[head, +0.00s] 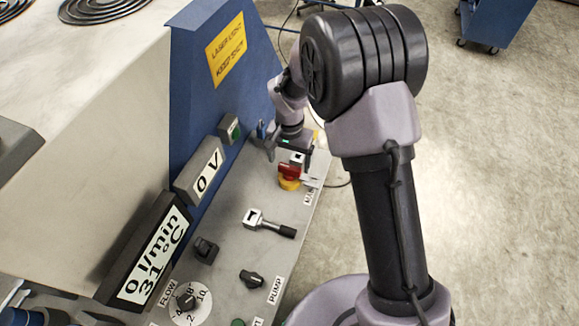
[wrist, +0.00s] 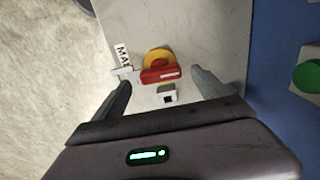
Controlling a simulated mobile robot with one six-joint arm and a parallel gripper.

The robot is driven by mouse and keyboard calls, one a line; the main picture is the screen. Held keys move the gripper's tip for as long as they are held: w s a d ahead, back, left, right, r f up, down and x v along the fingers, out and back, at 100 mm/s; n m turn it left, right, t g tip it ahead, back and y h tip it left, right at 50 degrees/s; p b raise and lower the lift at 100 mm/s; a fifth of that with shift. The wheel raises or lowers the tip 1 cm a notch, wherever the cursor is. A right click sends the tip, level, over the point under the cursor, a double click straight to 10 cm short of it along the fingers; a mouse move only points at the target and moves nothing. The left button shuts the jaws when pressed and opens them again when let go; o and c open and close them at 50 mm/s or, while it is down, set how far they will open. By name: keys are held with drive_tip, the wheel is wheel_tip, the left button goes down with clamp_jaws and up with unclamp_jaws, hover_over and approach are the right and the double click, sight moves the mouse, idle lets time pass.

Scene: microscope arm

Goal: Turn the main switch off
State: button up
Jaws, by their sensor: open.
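The main switch (head: 290,174) is a red handle on a yellow round base on the grey panel, near the partly cut-off "MA..." label. It also shows in the wrist view (wrist: 160,74), with the red handle lying crosswise in the picture. My gripper (wrist: 160,82) is open, with one finger on each side of the switch in that view. In the head view my gripper (head: 290,156) is at the far end of the panel, close to the switch and partly hidden. I cannot tell whether a finger touches the handle.
A lever with a black grip (head: 270,223), a black pump knob (head: 251,279) and a flow dial (head: 189,302) sit nearer on the panel. Displays reading 0 V (head: 203,171) and 0 l/min, 31 °C (head: 150,255) stand along the left. A green button (wrist: 308,76) is at the right in the wrist view.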

sight(290, 167)
wheel_tip(290, 167, down, 4)
drive_tip(key=shift+w+r, duration=0.1)
drive_tip(key=shift+r, duration=0.15)
clamp_jaws()
idle(0.3)
